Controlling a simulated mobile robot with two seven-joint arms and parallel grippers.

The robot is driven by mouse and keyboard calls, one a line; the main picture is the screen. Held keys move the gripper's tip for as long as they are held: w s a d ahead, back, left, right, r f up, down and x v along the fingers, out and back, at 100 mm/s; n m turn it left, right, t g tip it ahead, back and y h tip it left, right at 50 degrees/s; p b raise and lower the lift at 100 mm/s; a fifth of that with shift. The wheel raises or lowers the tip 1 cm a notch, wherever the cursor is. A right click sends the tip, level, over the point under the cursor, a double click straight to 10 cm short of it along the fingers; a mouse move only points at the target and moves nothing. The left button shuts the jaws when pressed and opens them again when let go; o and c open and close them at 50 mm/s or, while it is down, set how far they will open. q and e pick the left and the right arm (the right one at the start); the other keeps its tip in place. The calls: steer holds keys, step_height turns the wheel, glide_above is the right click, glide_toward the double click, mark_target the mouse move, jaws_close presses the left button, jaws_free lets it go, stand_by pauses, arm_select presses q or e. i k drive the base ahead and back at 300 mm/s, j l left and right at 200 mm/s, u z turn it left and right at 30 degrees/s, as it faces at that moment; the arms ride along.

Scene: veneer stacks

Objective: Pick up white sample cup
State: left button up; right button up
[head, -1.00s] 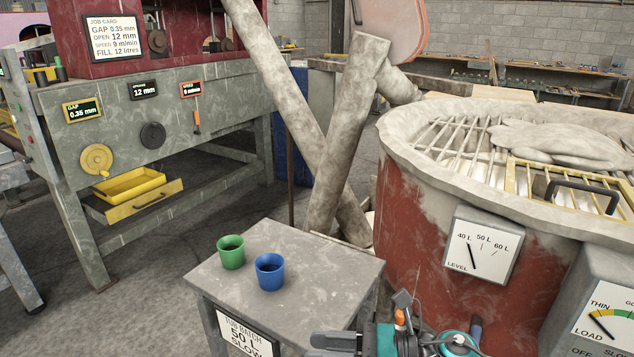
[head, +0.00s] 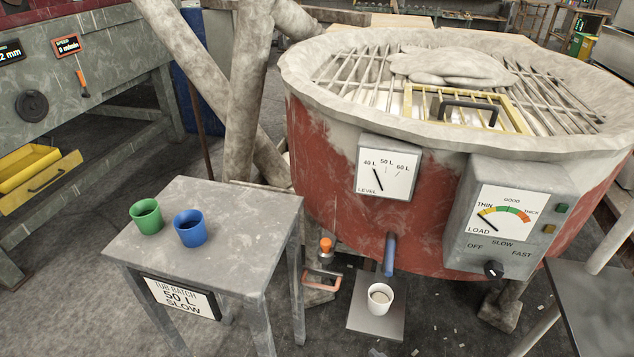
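The white sample cup (head: 380,299) stands upright on a small grey plate (head: 362,327) low down in front of the red tub (head: 335,170). Its open top faces up, and something pale shows inside it. A blue spout (head: 390,254) hangs just above and behind it on the tub's side. Neither of my grippers shows in the head view.
A grey stand (head: 222,262) at left carries a green cup (head: 146,216) and a blue cup (head: 190,229). An orange-handled tool (head: 323,278) is left of the white cup. A grey table (head: 590,300) is at right.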

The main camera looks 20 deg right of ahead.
mark_target(380, 295)
steer(key=z, duration=1.05)
